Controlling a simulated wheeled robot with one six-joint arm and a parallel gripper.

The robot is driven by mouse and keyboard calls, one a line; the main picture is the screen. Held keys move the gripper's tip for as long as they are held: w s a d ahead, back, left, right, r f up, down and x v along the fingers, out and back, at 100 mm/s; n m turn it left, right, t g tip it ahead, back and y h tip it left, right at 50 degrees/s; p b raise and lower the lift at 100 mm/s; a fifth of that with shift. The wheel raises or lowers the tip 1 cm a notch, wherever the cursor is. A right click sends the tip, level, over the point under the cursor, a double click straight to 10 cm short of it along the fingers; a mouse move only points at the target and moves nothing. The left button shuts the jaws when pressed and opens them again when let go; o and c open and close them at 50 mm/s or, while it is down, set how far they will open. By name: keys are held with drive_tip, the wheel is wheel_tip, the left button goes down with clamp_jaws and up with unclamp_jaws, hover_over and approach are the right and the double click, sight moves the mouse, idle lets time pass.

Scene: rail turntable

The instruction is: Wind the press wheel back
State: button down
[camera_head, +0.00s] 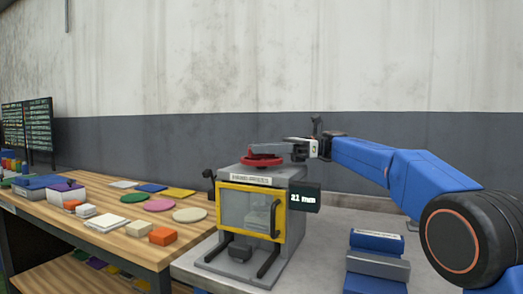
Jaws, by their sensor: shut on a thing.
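The press (296,203) is a grey box with a yellow-framed clear door on its front, standing on a grey table. Its red wheel (262,160) lies flat on top. A small dark display (305,197) on its right side reads 21 mm. My gripper (276,149) reaches in from the right at wheel height and is shut on the wheel. The fingers hide part of the wheel's far rim. The door looks closed, with a black handle at its right side.
Blue and grey blocks (377,266) stand on the grey table right of the press. A wooden bench (118,236) at left holds coloured discs, flat squares, small blocks and boxes. A dark board (28,125) stands at far left. Grey table between press and blocks is clear.

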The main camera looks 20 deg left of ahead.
drive_tip(key=shift+n+g+h, duration=1.2)
drive_tip(key=shift+g+h, duration=0.1)
drive_tip(key=shift+h, duration=0.1)
drive_tip(key=c, duration=1.7)
unclamp_jaws()
